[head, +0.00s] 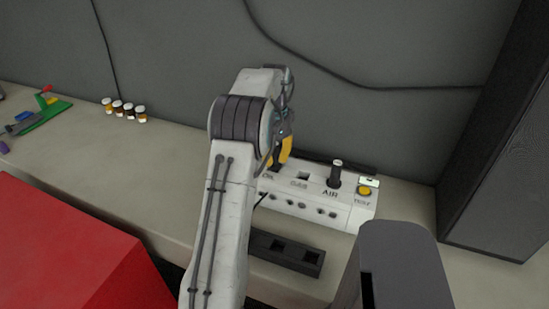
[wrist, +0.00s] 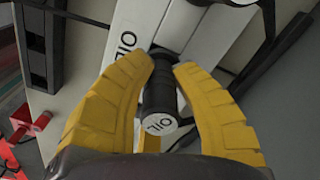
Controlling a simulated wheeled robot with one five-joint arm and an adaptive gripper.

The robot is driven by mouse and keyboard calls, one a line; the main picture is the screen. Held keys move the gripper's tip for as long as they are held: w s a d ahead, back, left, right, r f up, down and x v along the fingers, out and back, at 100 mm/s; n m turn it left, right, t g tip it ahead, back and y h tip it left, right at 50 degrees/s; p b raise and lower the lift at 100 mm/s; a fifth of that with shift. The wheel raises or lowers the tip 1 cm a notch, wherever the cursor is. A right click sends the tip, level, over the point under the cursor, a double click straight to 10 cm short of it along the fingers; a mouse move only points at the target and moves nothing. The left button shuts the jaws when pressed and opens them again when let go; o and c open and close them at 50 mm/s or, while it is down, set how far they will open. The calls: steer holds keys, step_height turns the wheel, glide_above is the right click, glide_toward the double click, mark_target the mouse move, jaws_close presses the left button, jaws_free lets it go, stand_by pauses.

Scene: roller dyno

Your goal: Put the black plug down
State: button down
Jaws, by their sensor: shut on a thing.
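The black plug (wrist: 160,98) is a dark ridged cylinder with a white end cap marked OIL. It sits between the yellow fingers of my gripper (wrist: 161,88) in the wrist view, and the fingers are shut on it. The plug is over the white panel (wrist: 133,27), by its printed OIL label; I cannot tell whether it is seated in a socket. In the head view my gripper (head: 284,150) is at the panel's left end, mostly behind my arm, and the plug is hidden there.
In the head view a black plug with a light top (head: 335,175) stands at the AIR label, beside a yellow button (head: 365,190). A dark holder with square openings (head: 286,252) lies in front of the panel. Small bottles (head: 124,110) and a red box (head: 70,255) are left.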

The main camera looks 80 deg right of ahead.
steer(key=shift+f, duration=0.25)
steer(key=shift+f, duration=0.4)
steer(key=c, duration=1.1)
jaws_free()
step_height(320, 180, up, 13)
steer(key=shift+f+p, duration=0.15)
steer(key=shift+p, duration=1.1)
